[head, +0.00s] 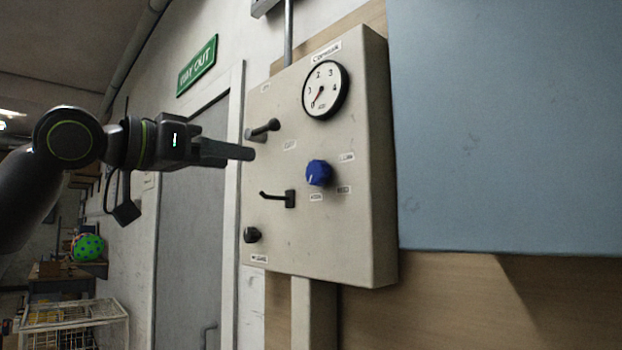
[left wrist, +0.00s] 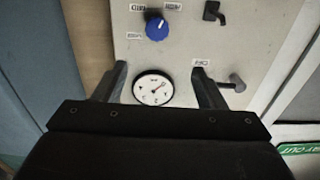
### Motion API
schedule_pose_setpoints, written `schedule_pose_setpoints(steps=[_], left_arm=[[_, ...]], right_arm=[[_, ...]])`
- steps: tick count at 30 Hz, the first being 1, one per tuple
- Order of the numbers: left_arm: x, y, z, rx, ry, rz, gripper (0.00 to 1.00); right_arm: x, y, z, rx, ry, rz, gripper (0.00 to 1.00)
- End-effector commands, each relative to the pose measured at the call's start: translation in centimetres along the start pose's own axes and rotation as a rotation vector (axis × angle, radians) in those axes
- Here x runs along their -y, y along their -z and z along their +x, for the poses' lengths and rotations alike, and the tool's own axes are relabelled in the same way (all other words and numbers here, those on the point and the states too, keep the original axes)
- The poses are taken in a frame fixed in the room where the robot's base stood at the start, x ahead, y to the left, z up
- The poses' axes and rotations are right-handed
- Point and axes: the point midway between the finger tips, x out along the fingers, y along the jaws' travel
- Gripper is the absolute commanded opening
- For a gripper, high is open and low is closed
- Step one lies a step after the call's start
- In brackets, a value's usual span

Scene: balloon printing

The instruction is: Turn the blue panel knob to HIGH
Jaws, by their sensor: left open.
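In the left wrist view the knob (left wrist: 157,28) is near the top, beyond the fingertips. My left gripper (head: 250,153) is in front of the panel, left of and slightly above the knob, apart from it. In the left wrist view its two fingers (left wrist: 160,80) are spread with nothing between them. My right gripper is not in view.
A round gauge (head: 325,90) is above the knob. A black lever (head: 264,130), a hook-shaped handle (head: 280,198) and a black button (head: 252,235) also stick out from the panel. A blue board (head: 510,120) is at the right, a grey door (head: 190,220) at the left.

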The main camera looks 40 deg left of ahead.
Motion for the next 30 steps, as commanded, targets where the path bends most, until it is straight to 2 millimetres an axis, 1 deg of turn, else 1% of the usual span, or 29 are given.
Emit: schedule_pose_setpoints(steps=[1, 4, 7, 18, 24, 30], left_arm=[[-0.2, -0.3, 0.0, 0.013, -0.010, -0.010, 0.65], [-0.3, -0.5, 0.5, 0.025, -0.019, -0.018, 0.65], [-0.3, -0.3, 1.7, 0.026, -0.018, -0.016, 0.65], [-0.4, -0.2, 8.5, 0.027, -0.016, -0.015, 0.65], [-0.5, -0.2, 11.3, 0.026, -0.016, -0.015, 0.65], [-0.5, -0.2, 13.7, 0.025, -0.014, -0.014, 0.65]], right_arm=[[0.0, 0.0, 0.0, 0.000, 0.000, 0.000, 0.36], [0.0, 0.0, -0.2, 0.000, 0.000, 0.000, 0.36], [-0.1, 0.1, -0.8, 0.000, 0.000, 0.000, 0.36], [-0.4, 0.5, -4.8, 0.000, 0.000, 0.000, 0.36], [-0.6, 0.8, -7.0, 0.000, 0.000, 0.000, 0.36], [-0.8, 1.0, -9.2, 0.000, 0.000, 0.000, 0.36]])
